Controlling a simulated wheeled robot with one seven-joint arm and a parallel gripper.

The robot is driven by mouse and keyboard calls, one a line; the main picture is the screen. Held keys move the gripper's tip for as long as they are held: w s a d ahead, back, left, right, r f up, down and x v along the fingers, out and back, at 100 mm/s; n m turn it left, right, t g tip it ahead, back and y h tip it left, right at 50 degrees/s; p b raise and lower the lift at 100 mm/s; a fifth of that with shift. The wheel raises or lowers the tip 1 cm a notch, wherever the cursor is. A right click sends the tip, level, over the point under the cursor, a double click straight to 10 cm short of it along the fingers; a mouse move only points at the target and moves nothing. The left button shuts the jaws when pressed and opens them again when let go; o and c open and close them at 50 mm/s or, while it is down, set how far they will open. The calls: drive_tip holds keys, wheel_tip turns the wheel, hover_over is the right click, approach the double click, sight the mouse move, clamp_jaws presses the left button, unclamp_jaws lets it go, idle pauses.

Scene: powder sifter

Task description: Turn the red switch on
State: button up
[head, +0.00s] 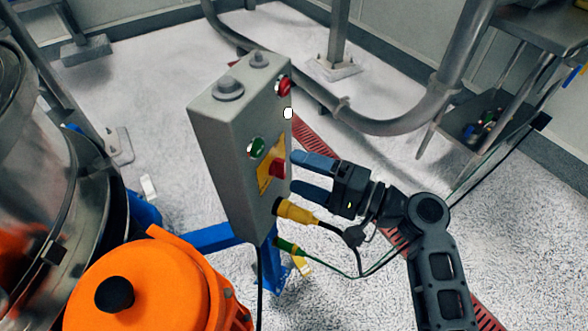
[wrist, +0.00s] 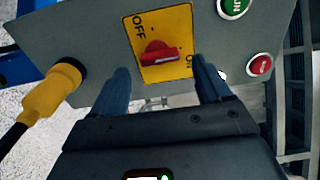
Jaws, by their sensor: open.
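The red switch (head: 278,167) is a rotary knob on a yellow plate (head: 264,178) on the face of a grey control box (head: 225,140). In the wrist view the red switch (wrist: 158,52) sits on the yellow plate (wrist: 183,18), marked OFF at upper left and ON at lower right. Its handle bar lies nearly level in that picture; which mark it points to is unclear. My gripper (head: 293,172) is open just in front of the switch. In the wrist view my gripper (wrist: 160,70) has one blue finger on each side of the switch, with nothing between them touching it visibly.
A green button (head: 256,148) and a red button (head: 284,87) are on the same face. A yellow cable plug (head: 295,212) and a green plug (head: 287,245) stick out below my gripper. An orange motor housing (head: 140,285) stands at lower left. Floor to the right is mostly clear.

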drive_tip(key=v, duration=0.5)
idle(0.4)
drive_tip(key=s+d+f+m+t+h, duration=0.1)
drive_tip(key=s+d+f+h, duration=0.25)
drive_tip(key=s, duration=0.25)
drive_tip(key=s+d+f+t+h, duration=0.2)
drive_tip(key=s+d+f+h, duration=0.15)
drive_tip(key=s+f, duration=0.2)
drive_tip(key=s+d+f+m+t+h, duration=0.1)
drive_tip(key=s+d+f+h, duration=0.2)
drive_tip(key=s+h, duration=0.3)
drive_tip(key=s+d+r+n+t+h, duration=0.1)
drive_tip(key=s+d+r+n, duration=0.2)
drive_tip(key=s+r, duration=0.5)
drive_tip(key=s+d+r+n+t+h+p, duration=0.1)
drive_tip(key=s+r+n, duration=0.3)
drive_tip(key=s+r, duration=0.5)
drive_tip(key=shift+s+d+r+t+h, duration=0.2)
drive_tip(key=shift+d+r+t+h, duration=0.05)
drive_tip(key=shift+d+t+h, duration=0.55)
